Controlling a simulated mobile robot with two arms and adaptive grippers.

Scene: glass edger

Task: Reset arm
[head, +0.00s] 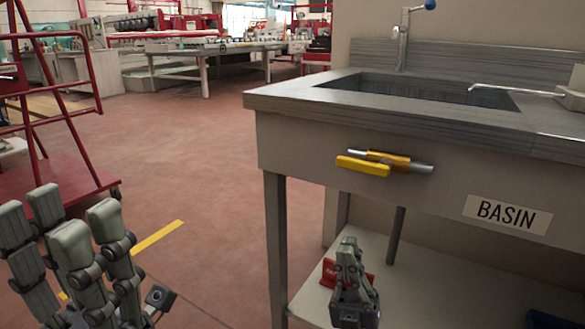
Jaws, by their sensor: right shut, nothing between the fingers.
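My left gripper (58,228) is large and close at the lower left in the head view, its grey fingers pointing up. Its fingertips stand apart with nothing seen between them. My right gripper (349,250) is at the lower middle, in front of the basin's lower shelf, pointing up. Its fingers are together and hold nothing. It is below the yellow-handled valve (384,162) on the basin front and apart from it.
The grey basin (285,103), with a "BASIN" label (507,214), fills the right side. A red object (328,272) is behind my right gripper on the lower shelf (437,291). A red wheeled ladder (84,181) stands at left. The floor (205,180) between is clear.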

